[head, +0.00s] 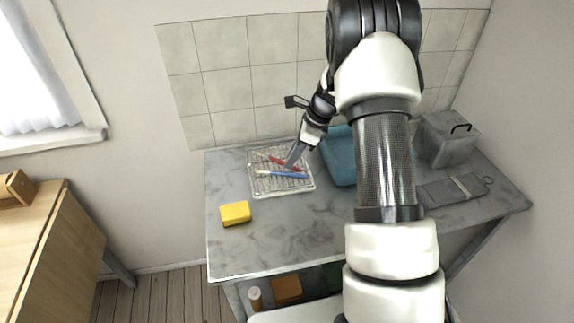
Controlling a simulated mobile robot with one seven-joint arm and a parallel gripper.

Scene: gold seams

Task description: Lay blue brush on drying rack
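The drying rack (256,191) is a pale wire grid on the grey marbled worktop, left of the blue basin. The blue brush (285,174) lies across the rack from left to right, with its pale end to the left. A red brush (277,159) lies behind it on the same rack, at a slant. My gripper (291,163) points down over the rack, with its tips at the red brush and just behind the blue brush in the picture. The view is too small to tell whether the fingers are apart or touch either brush.
A blue basin (340,158) stands right of the rack, partly hidden by my arm. A yellow sponge (235,213) lies front left. A grey lidded bin (446,140) and a dark flat folded item (450,191) are at the right. The worktop's front middle is clear.

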